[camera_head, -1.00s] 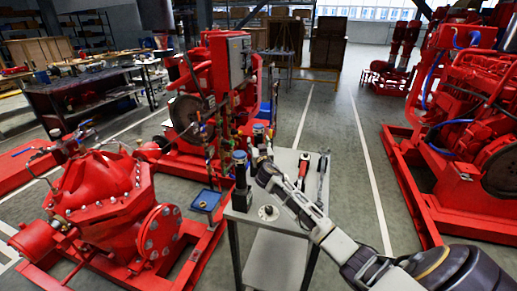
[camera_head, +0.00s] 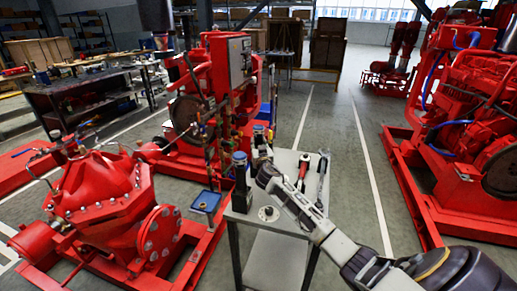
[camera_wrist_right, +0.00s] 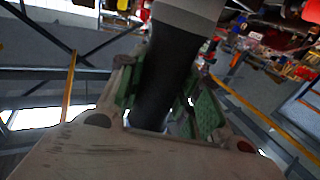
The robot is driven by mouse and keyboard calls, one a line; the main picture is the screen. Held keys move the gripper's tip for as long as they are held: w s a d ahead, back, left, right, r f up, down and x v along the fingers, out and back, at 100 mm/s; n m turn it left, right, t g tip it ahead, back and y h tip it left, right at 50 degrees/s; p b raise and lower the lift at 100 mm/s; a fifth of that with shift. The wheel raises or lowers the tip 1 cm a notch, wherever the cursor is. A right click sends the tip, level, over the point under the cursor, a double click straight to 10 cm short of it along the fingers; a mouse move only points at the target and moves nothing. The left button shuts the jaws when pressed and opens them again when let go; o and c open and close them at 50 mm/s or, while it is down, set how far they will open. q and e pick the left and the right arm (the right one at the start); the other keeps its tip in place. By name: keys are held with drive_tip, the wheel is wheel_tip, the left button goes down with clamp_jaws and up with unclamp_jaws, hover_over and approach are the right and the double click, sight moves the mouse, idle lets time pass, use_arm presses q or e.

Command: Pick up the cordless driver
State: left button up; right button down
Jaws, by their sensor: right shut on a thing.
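My right gripper (camera_head: 257,177) reaches in from the lower right to the small grey-topped stand. In the right wrist view, its green-padded fingers (camera_wrist_right: 165,100) are shut on the dark cylindrical grip of the cordless driver (camera_wrist_right: 167,72), which has a lighter grey part at the upper end. In the head view, the cordless driver (camera_head: 241,178) appears as an upright dark body with a grey-blue top, just left of the gripper. The fingers are small there, and I cannot tell whether the driver touches the stand. My left gripper is not in view.
A red pump (camera_head: 100,190) stands left, a red engine (camera_head: 475,110) right. Open floor lies beyond.

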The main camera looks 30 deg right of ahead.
drive_tip(key=shift+r, duration=0.2)
drive_tip(key=shift+r, duration=0.8)
wheel_tip(320, 180, up, 16)
drive_tip(key=shift+f+p, duration=0.25)
drive_tip(key=shift+p, duration=0.7)
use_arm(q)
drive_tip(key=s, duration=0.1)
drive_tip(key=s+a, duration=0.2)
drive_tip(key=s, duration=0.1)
use_arm(e)
drive_tip(key=shift+r, duration=0.35)
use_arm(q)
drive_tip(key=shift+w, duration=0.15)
